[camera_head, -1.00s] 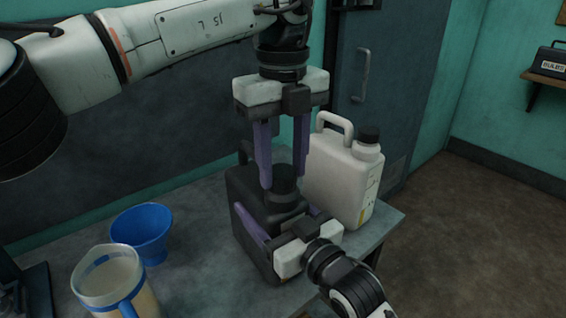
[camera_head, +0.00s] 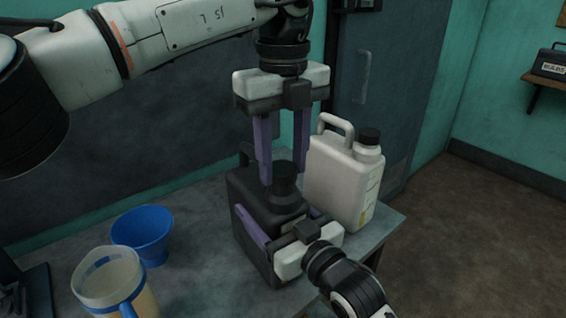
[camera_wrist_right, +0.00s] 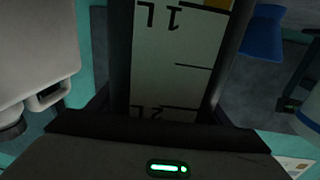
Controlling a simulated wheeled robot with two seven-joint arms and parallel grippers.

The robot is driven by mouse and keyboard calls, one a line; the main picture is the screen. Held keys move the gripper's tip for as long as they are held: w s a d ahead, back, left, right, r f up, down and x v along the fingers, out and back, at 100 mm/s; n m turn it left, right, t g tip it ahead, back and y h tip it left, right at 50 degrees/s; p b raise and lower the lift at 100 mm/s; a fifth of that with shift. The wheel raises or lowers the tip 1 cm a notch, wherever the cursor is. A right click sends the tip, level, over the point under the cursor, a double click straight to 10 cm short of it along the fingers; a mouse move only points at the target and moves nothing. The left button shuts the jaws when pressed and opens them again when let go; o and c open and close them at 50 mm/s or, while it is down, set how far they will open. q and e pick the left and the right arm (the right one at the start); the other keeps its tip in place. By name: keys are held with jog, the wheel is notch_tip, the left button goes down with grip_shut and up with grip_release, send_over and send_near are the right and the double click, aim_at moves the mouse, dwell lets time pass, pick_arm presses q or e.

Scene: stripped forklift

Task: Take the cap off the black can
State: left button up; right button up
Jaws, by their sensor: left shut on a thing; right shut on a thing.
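The black can (camera_head: 255,215) stands upright on the bench, its dark cap (camera_head: 284,174) at the top. My left gripper (camera_head: 283,178) reaches down from above, its purple fingers shut on the cap from both sides. Whether the cap is still seated on the neck is hard to tell, dark on dark. My right gripper (camera_head: 274,214) is low at the front, shut on the can's body with a finger along each side. The right wrist view shows the can's pale scale strip (camera_wrist_right: 175,60) with litre marks close up.
A white jug (camera_head: 340,180) with a black cap stands close behind and right of the can. A blue funnel (camera_head: 143,232) and a pitcher (camera_head: 112,280) with a blue handle stand to the left. The bench's right edge (camera_head: 390,228) is close.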

aim_at(283, 167)
pick_arm(q)
jog(key=shift+r, duration=0.65)
pick_arm(e)
jog(key=shift+f, duration=0.15)
pick_arm(q)
jog(key=shift+r, duration=1.95)
pick_arm(e)
jog(key=o, duration=2.2)
jog(key=shift+c, duration=0.2)
